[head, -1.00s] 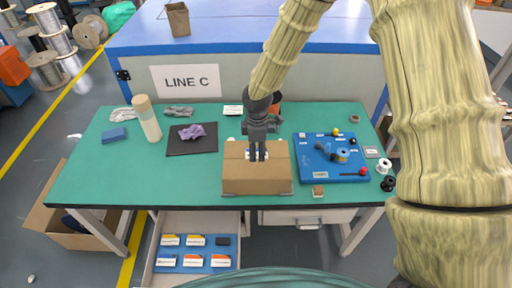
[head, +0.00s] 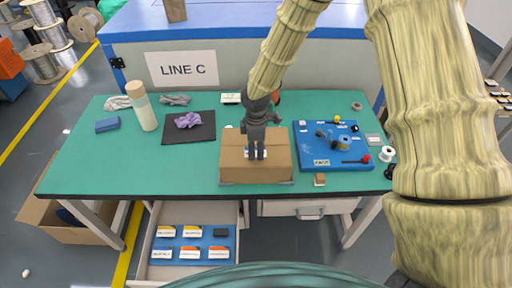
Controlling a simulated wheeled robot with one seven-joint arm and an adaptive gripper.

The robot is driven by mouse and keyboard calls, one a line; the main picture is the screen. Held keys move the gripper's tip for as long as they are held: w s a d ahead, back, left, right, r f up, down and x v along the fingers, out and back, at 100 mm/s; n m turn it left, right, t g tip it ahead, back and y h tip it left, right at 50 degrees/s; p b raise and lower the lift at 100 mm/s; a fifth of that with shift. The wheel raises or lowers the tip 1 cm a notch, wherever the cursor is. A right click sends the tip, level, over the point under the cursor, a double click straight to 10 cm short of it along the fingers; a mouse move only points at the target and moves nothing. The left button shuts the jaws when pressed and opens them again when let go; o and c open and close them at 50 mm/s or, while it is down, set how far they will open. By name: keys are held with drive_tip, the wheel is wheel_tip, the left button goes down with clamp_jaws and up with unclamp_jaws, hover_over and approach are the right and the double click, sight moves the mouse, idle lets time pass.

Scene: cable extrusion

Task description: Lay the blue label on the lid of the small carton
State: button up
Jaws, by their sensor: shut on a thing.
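The small brown carton (head: 256,173) stands closed at the front middle of the green table. My gripper (head: 255,154) points down over its lid, with its fingers close together. A small label (head: 246,153), white with a hint of blue, shows at the fingertips, and my fingers are shut on it. The fingers and wrist cover part of it. I cannot tell whether the label touches the lid.
A blue board (head: 312,161) with knobs and small parts lies right of the carton. A black mat (head: 205,130) with a purple cloth, a bottle (head: 142,106) and a blue block (head: 107,125) are to the left. An open drawer (head: 206,216) below the table holds several labelled boxes.

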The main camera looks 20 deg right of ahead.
drive_tip(key=shift+f+b, duration=0.4)
drive_tip(key=shift+f, duration=0.65)
idle(0.6)
drive_tip(key=o, duration=0.7)
drive_tip(key=shift+o, duration=0.2)
wheel_tip(320, 180, up, 12)
idle(0.3)
drive_tip(key=shift+s, duration=0.1)
idle(0.6)
